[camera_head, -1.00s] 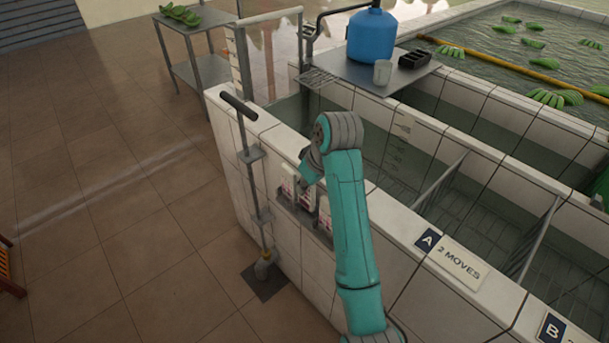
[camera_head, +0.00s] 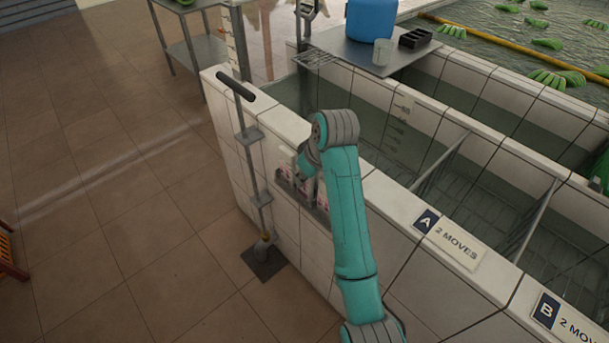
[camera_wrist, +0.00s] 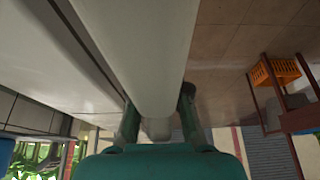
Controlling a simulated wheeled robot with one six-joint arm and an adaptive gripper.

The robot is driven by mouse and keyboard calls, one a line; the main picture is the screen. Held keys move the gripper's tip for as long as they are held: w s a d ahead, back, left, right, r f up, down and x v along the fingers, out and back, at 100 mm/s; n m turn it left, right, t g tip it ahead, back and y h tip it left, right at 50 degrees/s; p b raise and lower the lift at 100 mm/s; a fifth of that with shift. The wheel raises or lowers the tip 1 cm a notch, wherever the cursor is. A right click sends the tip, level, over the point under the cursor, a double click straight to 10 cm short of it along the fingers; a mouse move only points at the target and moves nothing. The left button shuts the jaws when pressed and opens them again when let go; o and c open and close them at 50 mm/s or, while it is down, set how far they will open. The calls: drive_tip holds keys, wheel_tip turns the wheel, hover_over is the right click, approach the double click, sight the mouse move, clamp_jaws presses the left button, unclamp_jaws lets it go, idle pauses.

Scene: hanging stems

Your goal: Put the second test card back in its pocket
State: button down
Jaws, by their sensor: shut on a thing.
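My gripper (camera_wrist: 158,112) is shut on a pale, smooth thing, taken to be the second test card (camera_wrist: 150,60), which runs between the two fingers and fills the upper middle of the wrist view. In the head view my gripper (camera_head: 304,166) is partly hidden by my teal arm, close to the outer face of the tiled wall. A grey pocket rack (camera_head: 284,179) is fixed on that wall face, with white and reddish cards in it. My arm covers part of the rack. I cannot tell whether the held card is inside a pocket.
A T-handled rod (camera_head: 247,150) stands left of the rack against the tiled wall (camera_head: 220,95). Water tanks lie right of the wall, with an A sign (camera_head: 450,240) on its top. An orange crate (camera_wrist: 275,72) shows in the wrist view.

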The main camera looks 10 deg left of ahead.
drive_tip(key=shift+f, duration=0.35)
idle(0.3)
drive_tip(key=c, duration=1.1)
unclamp_jaws()
drive_tip(key=shift+o, duration=0.2)
